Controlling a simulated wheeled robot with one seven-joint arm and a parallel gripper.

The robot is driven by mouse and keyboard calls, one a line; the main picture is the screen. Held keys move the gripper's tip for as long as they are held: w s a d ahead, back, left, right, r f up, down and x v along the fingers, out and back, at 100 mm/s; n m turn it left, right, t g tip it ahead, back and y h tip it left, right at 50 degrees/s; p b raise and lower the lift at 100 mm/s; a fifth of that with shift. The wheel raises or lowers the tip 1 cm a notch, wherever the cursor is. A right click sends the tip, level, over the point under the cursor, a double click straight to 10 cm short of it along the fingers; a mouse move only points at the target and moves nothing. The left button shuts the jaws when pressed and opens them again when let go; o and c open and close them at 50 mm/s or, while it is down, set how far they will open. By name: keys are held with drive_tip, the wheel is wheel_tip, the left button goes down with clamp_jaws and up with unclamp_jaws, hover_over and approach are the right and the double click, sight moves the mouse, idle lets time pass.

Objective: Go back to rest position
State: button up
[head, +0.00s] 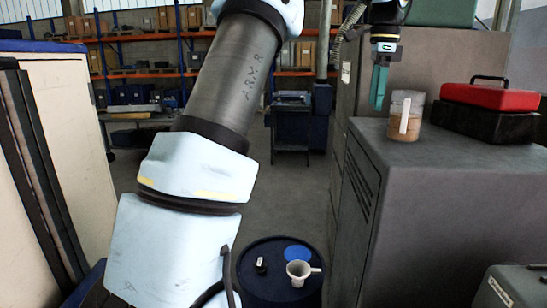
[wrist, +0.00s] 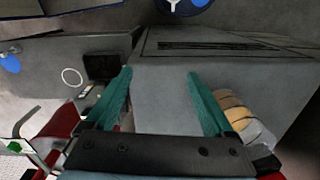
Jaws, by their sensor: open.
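My gripper (head: 377,103) hangs with teal fingers pointing down at the upper right of the head view, above the left part of a grey cabinet (head: 440,185). In the wrist view the two teal fingers of my gripper (wrist: 160,74) stand wide apart with nothing between them. A clear measuring jug (head: 407,115) with brown liquid stands on the cabinet just right of the gripper, apart from it in the head view. The jug also shows in the wrist view, outside the right finger (wrist: 238,112).
A red and black toolbox (head: 490,97) sits on the cabinet right of the jug. A cream cabinet (head: 75,130) stands at left. Orange-beamed shelves (head: 140,75) line the back.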

drive_tip(key=s+a+f+n+b, duration=0.35)
drive_tip(key=a+f+n, duration=0.65)
drive_tip(key=a+f, duration=0.85)
drive_tip(key=s+a+f+n+t, duration=0.1)
drive_tip(key=s+a+f+n, duration=0.8)
drive_tip(key=s+a+f, duration=0.2)
drive_tip(key=shift+s+a, duration=0.8)
drive_tip(key=shift+a, duration=0.25)
drive_tip(key=shift+f, duration=0.1)
